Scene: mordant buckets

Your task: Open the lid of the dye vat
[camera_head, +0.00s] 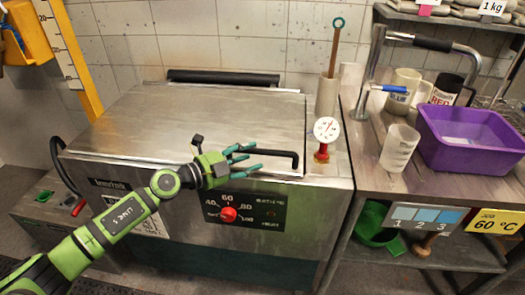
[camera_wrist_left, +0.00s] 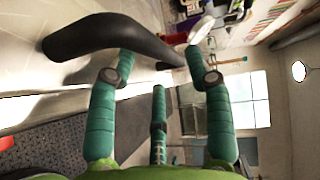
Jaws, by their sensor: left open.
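The dye vat (camera_head: 325,185) is a large steel box with a flat steel lid (camera_head: 200,115) lying shut on top. A black bar handle (camera_head: 284,153) runs along the lid's front right edge; it also shows in the left wrist view (camera_wrist_left: 110,32), across the top beyond the fingers. My left gripper (camera_head: 252,158), green with teal fingers, is open at the left part of the handle. In the left wrist view its fingertips (camera_wrist_left: 162,68) are spread close to the bar; I cannot tell whether they touch it. The handle's left end is partly hidden by the fingers. My right gripper is not in view.
A red dial knob (camera_head: 228,214) is on the vat's front below the gripper. A round gauge (camera_head: 326,129) and a holder with a stick (camera_head: 327,95) stand right of the lid. A purple tub (camera_head: 470,140) and several mugs occupy the right bench. A tiled wall stands behind.

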